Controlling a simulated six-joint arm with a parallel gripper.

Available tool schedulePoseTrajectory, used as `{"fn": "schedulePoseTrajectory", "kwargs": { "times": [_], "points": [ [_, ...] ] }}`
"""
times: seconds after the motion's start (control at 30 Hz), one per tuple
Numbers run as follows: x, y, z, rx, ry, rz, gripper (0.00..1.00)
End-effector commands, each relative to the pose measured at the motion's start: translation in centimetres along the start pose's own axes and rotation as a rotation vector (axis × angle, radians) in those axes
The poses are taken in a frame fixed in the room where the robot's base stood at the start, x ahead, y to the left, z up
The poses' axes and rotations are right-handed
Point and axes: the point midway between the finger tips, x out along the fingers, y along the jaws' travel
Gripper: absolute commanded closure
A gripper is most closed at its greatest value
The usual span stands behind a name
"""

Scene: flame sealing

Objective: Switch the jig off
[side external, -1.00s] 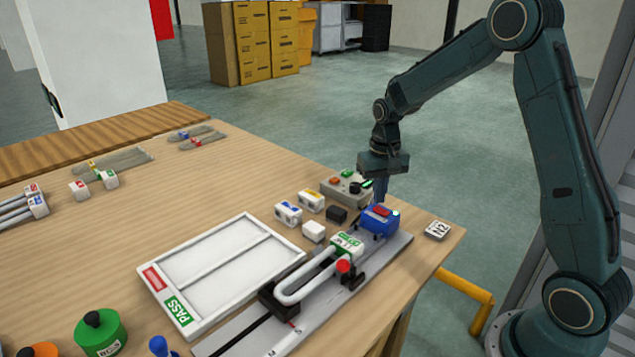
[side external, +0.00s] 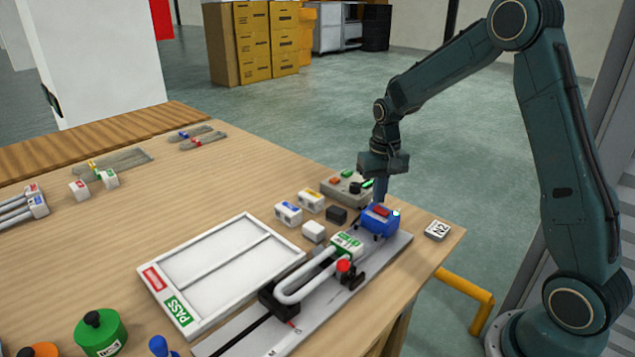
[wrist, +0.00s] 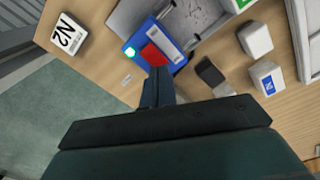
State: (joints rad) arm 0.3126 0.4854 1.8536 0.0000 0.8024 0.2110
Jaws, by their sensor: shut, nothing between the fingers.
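The jig is a grey plate (side external: 395,246) along the table's right edge. A blue switch box (side external: 378,221) with a red rocker (side external: 381,211) sits at its far end. The box's small lamp (wrist: 128,51) glows green in the wrist view. My gripper (side external: 381,197) is shut, fingers pointing down, just above the blue box. In the wrist view its fingertips (wrist: 157,72) overlap the near edge of the red rocker; I cannot tell whether they touch it. A white bent tube (side external: 300,283) with a green-labelled white block lies in the jig.
A control box (side external: 338,188) with coloured buttons stands just behind my fingers. White blocks (side external: 289,213) and a black block (side external: 336,215) lie left of the jig. A white tray (side external: 210,258) is farther left. An N2 tile (side external: 438,230) lies to the right.

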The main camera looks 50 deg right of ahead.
Motion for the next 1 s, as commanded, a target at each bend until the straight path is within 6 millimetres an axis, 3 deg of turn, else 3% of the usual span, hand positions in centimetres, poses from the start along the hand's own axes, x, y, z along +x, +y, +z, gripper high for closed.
{"fn": "schedulePoseTrajectory", "kwargs": {
  "times": [1.0],
  "points": [
    [1.1, 0.0, 0.0, 0.0, -0.001, 0.0, 1.0]
  ]
}}
